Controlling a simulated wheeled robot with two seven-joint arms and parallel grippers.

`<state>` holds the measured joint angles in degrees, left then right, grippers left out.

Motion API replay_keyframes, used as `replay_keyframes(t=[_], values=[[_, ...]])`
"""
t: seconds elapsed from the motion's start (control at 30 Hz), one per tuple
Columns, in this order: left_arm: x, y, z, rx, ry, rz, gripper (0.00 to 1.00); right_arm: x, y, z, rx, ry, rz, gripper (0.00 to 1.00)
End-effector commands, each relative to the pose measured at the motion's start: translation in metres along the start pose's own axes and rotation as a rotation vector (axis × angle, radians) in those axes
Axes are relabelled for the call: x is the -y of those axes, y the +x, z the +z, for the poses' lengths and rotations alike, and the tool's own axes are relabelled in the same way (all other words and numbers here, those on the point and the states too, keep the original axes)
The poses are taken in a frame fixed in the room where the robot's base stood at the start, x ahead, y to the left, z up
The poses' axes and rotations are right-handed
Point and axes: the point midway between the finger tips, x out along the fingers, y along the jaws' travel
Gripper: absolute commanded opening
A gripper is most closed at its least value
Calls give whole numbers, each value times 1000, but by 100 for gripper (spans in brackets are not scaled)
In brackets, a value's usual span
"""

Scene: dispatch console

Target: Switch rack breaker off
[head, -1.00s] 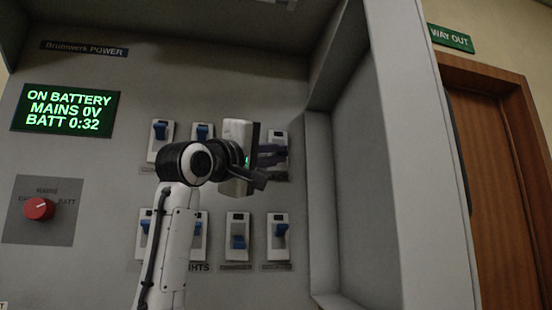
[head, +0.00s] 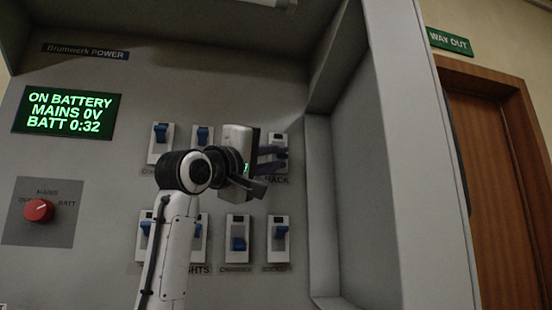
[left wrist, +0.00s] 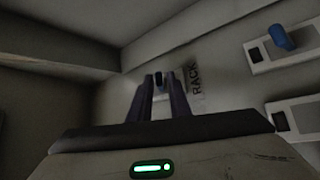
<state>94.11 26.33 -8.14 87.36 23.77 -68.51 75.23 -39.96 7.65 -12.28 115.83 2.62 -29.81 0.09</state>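The rack breaker (head: 279,139) is at the right end of the upper row in the head view, with a RACK label under it. My left gripper (head: 279,157) is in front of it, its dark fingers hiding most of the lever. In the left wrist view the left gripper's fingers (left wrist: 161,88) are apart, and the small blue lever of the rack breaker (left wrist: 158,79) shows in the gap between their tips. I cannot tell whether they touch it, nor clearly which way the lever stands. My right gripper is not in view.
Neighbouring breakers with blue levers are close by: an upper one (head: 203,134), a lower one with its lever down (head: 238,240) and a lower right one (head: 281,232). A red knob (head: 39,209) and a green display (head: 66,111) are left. The cabinet's side wall (head: 365,190) stands right.

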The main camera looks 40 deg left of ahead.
Motion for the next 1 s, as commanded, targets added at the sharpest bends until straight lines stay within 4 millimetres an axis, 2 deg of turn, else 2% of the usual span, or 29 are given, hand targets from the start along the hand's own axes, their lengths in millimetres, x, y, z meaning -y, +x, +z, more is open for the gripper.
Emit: replay_keyframes(t=[0.17,0.4,0.53,0.7,1.0], values=[[2,-23,0,-2,0,4,17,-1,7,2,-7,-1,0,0],[2,-71,1,-1,0,3,17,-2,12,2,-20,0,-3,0],[1,-90,1,0,1,1,17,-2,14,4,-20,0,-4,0],[1,-101,1,1,1,0,17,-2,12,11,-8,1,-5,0],[1,-102,0,1,0,-1,17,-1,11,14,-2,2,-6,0]])
